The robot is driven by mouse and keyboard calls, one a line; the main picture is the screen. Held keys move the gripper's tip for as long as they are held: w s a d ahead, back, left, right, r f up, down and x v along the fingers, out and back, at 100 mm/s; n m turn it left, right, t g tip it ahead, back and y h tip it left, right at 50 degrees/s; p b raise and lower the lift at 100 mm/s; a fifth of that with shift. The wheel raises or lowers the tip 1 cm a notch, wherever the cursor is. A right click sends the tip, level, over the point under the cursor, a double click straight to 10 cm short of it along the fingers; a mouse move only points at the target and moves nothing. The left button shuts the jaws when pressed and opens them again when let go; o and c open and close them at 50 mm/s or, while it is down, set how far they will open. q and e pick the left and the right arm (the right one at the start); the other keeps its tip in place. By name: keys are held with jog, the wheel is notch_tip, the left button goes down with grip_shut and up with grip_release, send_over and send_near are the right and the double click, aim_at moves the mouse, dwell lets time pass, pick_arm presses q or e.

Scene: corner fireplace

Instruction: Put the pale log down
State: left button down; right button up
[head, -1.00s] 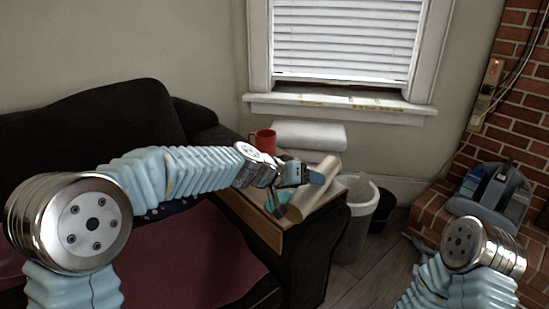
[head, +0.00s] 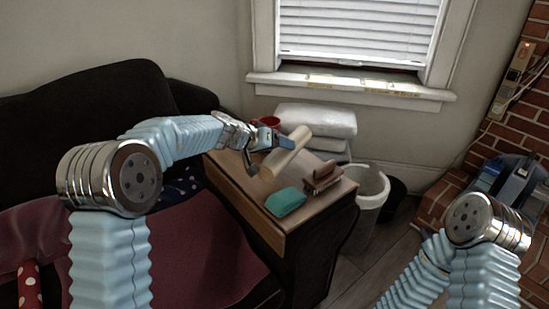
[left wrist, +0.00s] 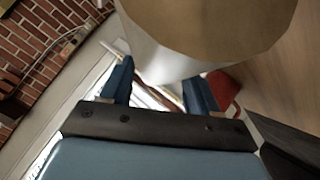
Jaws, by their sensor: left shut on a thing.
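The pale log (head: 285,154) is a smooth cream cylinder, held slantwise over the wooden side table (head: 248,203). My left gripper (head: 272,138) is shut on it near its far end. In the left wrist view the log (left wrist: 205,35) fills the top, in front of the blue fingers of the left gripper (left wrist: 160,88). I cannot tell whether the log's near end touches the tabletop. My right gripper is out of view; only part of its arm shows at the right.
A teal item (head: 286,202) and brown blocks (head: 322,178) lie on the table's front right. A red mug (head: 268,123) stands behind the gripper. White cushions (head: 316,119) are stacked behind, a white bin (head: 368,196) stands right, and a dark sofa (head: 90,105) is left.

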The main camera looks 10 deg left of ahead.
pick_arm(q)
jog(key=shift+w+a+f, duration=0.25)
jog(key=shift+a+f, duration=0.2)
jog(key=shift+f, duration=0.1)
jog(key=shift+w+a+f, duration=0.1)
jog(key=shift+f, duration=0.8)
jog(key=shift+w+a+f, duration=0.1)
jog(key=shift+f, duration=0.8)
jog(key=shift+c, duration=1.2)
grip_release()
jog(key=shift+f, duration=0.1)
